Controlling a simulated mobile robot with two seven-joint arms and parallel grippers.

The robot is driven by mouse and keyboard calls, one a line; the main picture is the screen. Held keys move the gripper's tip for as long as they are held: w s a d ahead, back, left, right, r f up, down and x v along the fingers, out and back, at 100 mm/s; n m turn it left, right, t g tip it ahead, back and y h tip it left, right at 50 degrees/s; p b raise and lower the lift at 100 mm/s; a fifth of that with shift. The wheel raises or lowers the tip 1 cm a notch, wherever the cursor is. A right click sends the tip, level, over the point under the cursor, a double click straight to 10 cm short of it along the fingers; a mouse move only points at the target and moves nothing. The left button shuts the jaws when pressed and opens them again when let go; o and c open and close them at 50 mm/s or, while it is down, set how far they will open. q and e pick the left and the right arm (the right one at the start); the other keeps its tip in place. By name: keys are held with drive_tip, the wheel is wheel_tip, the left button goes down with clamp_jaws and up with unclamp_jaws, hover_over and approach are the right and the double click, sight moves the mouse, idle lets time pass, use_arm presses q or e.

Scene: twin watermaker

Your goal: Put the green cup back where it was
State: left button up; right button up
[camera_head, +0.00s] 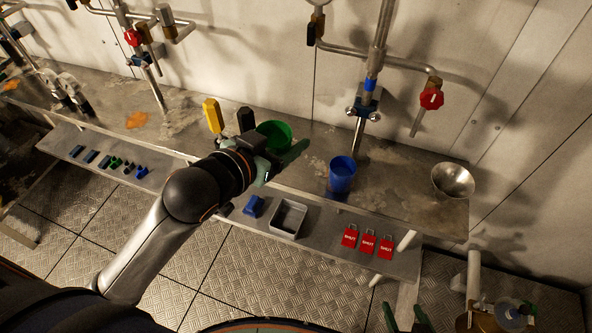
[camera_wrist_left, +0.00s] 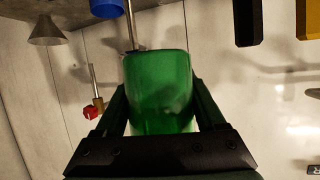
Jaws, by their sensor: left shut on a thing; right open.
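The green cup (camera_head: 273,134) is at the middle of the steel counter in the head view. My left gripper (camera_head: 279,143) is shut on it, with one finger along each side. In the left wrist view the cup (camera_wrist_left: 158,90) fills the space between the fingers of the gripper (camera_wrist_left: 160,108). Whether its base touches the counter cannot be told. A blue cup (camera_head: 342,175) stands on the counter to the right, apart from the green one. My right gripper (camera_head: 405,320) is open and empty at the bottom edge, partly cut off.
A yellow block (camera_head: 212,115) and a black block (camera_head: 246,119) stand close left of the green cup. A metal bowl (camera_head: 453,180) is at the right end. Pipes with a red valve (camera_head: 431,98) rise behind. The lower shelf holds a grey tray (camera_head: 289,219) and red tags (camera_head: 368,243).

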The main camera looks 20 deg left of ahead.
use_arm(q)
drive_tip(key=shift+m+h, duration=0.4)
drive_tip(key=shift+h, duration=0.3)
drive_tip(key=s+f, duration=0.1)
drive_tip(key=d+f, duration=0.1)
drive_tip(key=s+f, duration=0.1)
drive_tip(key=f, duration=0.1)
drive_tip(key=shift+s+d, duration=0.35)
drive_tip(key=w+a+f+b, duration=0.1)
drive_tip(key=w+f, duration=0.3)
drive_tip(key=w, duration=0.4)
drive_tip(key=b, duration=0.1)
hover_over(301, 163)
drive_tip(key=s, duration=0.1)
wheel_tip(301, 163, down, 5)
drive_tip(key=shift+r, duration=0.1)
drive_tip(key=shift+w+f, duration=0.35)
drive_tip(key=shift+f, duration=0.1)
wheel_tip(301, 163, down, 2)
drive_tip(key=shift+w+f+b, duration=0.1)
drive_tip(key=shift+f+b, duration=0.15)
drive_tip(key=shift+b, duration=0.15)
drive_tip(key=shift+f, duration=0.35)
drive_tip(key=shift+f, duration=0.1)
